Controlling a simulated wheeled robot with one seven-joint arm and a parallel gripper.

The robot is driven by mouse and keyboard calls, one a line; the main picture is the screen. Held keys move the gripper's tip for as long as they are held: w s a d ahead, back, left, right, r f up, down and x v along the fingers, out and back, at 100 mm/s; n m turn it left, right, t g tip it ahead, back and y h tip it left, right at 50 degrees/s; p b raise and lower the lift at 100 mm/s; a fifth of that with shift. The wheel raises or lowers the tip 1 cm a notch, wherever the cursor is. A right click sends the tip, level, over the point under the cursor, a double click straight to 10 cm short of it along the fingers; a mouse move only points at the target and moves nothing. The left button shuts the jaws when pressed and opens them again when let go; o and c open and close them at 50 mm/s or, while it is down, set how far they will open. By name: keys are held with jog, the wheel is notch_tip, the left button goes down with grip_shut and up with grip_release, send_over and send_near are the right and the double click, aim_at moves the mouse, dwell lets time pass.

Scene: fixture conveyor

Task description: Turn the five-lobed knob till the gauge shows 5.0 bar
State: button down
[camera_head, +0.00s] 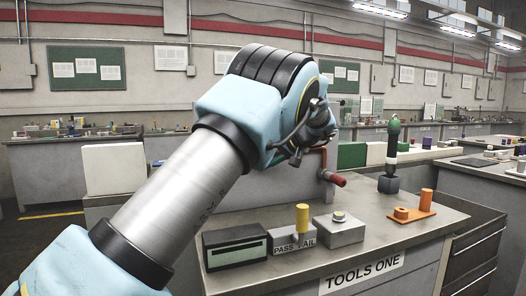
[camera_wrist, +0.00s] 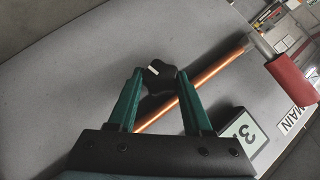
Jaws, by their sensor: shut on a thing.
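The black lobed knob (camera_wrist: 158,82) with a white mark shows in the middle of the wrist view. My gripper (camera_wrist: 160,74) has its two green fingers on either side of the knob and is shut on it. A dark-framed display (camera_wrist: 248,128), seemingly the gauge, lies to the right of the fingers. A tilted 3 shows on it; the rest of its reading is hidden by my gripper. In the head view my arm hides the knob, the gauge and my fingertips.
A copper pipe (camera_wrist: 215,70) runs diagonally behind the fingers. A red lever handle (camera_head: 337,180) sticks out at the right of the panel, near a MAIN label (camera_wrist: 296,118). The bench (camera_head: 385,232) holds a PASS/FAIL block (camera_head: 294,245), a button box (camera_head: 338,232) and an orange fixture (camera_head: 413,213).

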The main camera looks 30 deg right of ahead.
jog(key=m+t+y+p, duration=0.1)
jog(key=y+p, duration=0.1)
jog(key=shift+d+m+y, duration=0.15)
jog(key=shift+m+y, duration=0.15)
jog(key=shift+f+m+t+y+p, duration=0.15)
jog(key=shift+m+t+y+p, duration=0.4)
jog(key=shift+m+y, duration=0.3)
jog(key=shift+c, duration=1.6)
grip_release()
jog(key=b+v, duration=0.1)
jog(key=v, duration=0.9)
jog(key=shift+s+d+b, duration=0.3)
jog(key=shift+s+b, duration=0.05)
jog(key=shift+b, duration=0.05)
